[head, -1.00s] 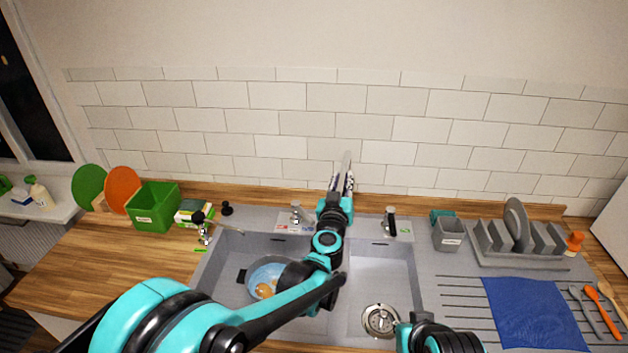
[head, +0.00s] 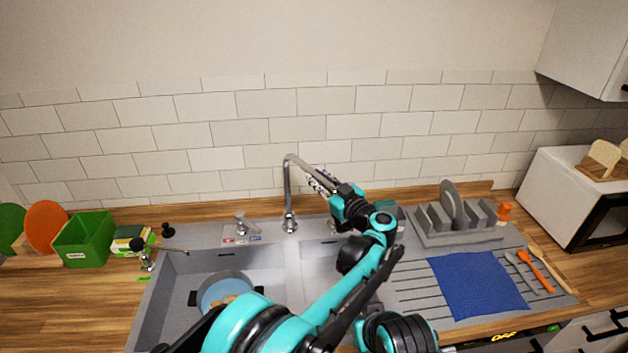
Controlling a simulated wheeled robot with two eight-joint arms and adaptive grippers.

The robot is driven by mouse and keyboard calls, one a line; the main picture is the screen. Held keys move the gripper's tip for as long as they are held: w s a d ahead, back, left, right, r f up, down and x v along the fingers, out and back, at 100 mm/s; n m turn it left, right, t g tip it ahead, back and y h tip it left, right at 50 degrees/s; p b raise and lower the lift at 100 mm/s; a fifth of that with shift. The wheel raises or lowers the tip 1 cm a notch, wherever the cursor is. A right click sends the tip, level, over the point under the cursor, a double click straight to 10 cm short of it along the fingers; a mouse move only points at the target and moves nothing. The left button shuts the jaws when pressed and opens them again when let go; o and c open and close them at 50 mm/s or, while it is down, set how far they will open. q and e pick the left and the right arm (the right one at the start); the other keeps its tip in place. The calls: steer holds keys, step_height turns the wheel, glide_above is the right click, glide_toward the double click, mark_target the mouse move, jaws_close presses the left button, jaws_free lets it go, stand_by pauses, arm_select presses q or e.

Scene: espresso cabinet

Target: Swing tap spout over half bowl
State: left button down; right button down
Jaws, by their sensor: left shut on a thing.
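The tap (head: 289,195) stands behind the sink. Its tall grey neck rises and its spout (head: 304,163) runs to the right and toward me. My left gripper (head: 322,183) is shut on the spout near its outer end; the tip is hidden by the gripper. The half bowl (head: 318,264) is the narrower right-hand basin, mostly hidden by my left arm. The gripper appears above the back of this basin; I cannot tell whether the spout's tip is over it. My right gripper is not in view.
A green box (head: 84,242) is at the left. A plate rack (head: 455,235) and a blue cloth (head: 477,284) lie right of the sink.

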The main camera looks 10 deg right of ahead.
arm_select(q)
steer(key=shift+r, duration=0.1)
steer(key=c, duration=1.4)
jaws_free()
steer(key=shift+w+a, duration=0.1)
steer(key=shift+o, duration=0.2)
step_height(320, 180, up, 10)
steer(key=shift+f, duration=0.1)
